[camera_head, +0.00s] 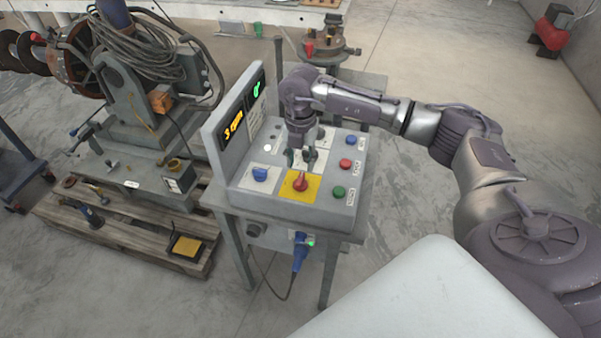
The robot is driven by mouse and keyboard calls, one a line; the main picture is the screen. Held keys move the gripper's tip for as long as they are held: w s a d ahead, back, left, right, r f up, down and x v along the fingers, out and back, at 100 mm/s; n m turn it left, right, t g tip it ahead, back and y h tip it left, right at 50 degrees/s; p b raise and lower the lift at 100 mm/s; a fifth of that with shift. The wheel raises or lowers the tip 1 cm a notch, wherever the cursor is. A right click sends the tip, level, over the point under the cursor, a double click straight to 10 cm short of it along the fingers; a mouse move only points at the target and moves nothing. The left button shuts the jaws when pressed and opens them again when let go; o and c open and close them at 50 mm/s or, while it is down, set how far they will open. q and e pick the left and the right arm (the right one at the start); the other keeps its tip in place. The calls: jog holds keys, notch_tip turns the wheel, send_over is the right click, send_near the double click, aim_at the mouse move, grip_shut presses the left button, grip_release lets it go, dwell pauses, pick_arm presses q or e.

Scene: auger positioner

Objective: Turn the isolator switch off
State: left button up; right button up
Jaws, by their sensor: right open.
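The isolator switch (300,182) is a red rotary knob on a yellow square plate, at the front of the grey control panel (240,196). My right gripper (301,163) hangs over the panel, fingers pointing down, just behind the red knob in the picture. It is open, with nothing seen between its fingers. Whether a finger touches the panel or knob cannot be told. The panel's upright display shows lit yellow and green digits (234,127). My left gripper is not in view.
Near the knob are a blue knob (260,174) and blue, red and green buttons (339,192). A blue plug (299,254) with a cable sits below the panel. A positioner machine (140,105) stands on a pallet at left. Open floor lies behind at right.

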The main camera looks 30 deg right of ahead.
aim_at(300, 178)
notch_tip(300, 178, down, 6)
jog(key=shift+f+p, duration=0.25)
jog(key=shift+p, duration=0.35)
grip_shut()
